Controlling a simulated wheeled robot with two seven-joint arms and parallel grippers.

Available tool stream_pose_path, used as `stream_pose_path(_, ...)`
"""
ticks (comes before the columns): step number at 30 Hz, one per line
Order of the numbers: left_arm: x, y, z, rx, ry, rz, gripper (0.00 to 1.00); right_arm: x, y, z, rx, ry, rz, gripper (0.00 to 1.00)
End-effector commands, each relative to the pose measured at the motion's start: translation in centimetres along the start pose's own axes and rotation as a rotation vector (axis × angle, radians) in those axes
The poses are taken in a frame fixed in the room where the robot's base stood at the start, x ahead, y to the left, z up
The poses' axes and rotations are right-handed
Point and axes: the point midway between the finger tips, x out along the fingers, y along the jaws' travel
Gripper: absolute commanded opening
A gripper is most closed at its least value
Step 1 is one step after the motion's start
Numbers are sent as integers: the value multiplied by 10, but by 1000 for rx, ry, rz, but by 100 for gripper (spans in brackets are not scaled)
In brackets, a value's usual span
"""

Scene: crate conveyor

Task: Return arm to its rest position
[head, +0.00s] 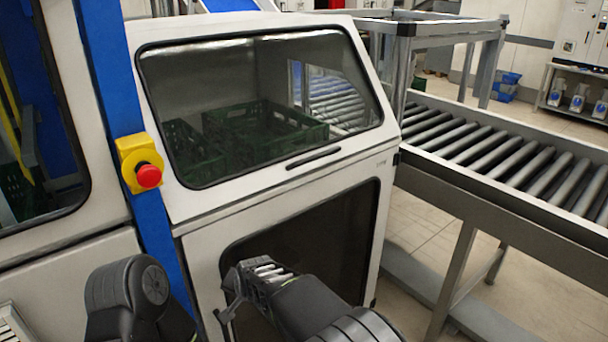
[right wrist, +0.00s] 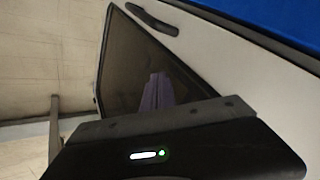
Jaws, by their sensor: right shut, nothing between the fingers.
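My right arm comes in from the bottom of the head view, and its gripper (head: 229,298) is in front of the lower dark panel (head: 325,240) of the white machine housing (head: 255,195). The right gripper is shut and empty. In the right wrist view, the dark gripper body crosses the lower part of the picture, with the dark panel (right wrist: 125,65) beyond it. A dark link of my left arm shows at the bottom left of the head view. My left gripper is out of view.
A red emergency button (head: 148,176) on a yellow box sits on the blue post (head: 110,75). Green crates (head: 262,125) show behind the housing window. A handle (head: 313,158) is below it. A roller conveyor (head: 500,155) runs along the right, with open floor under it.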

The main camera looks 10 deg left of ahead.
Motion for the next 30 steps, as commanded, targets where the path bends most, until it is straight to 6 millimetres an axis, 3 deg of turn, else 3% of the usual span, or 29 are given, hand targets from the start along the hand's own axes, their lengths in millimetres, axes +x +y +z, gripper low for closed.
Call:
stream_pose_path(5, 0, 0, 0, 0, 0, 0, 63, 14, 43, 0, 14, -19, 37, 0)
stream_pose_path(8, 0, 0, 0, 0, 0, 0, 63, 28, 93, 6, 27, -46, 76, 0)
stream_pose_path(11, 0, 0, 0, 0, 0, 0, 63, 41, 160, 23, 41, -87, 121, 0)
stream_pose_path(15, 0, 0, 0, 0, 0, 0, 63, 46, 263, 72, 57, -173, 175, 0)
stream_pose_path(18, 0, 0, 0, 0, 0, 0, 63, 36, 326, 125, 64, -247, 189, 0)
stream_pose_path(21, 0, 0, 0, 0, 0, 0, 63, 12, 370, 186, 68, -322, 175, 0)
stream_pose_path(25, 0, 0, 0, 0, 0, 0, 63, -26, 392, 252, 70, -391, 125, 0)
stream_pose_path(27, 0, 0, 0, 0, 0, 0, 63, -43, 393, 274, 68, -409, 98, 0)
stream_pose_path(30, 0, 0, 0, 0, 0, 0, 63, -58, 392, 292, 64, -423, 72, 0)
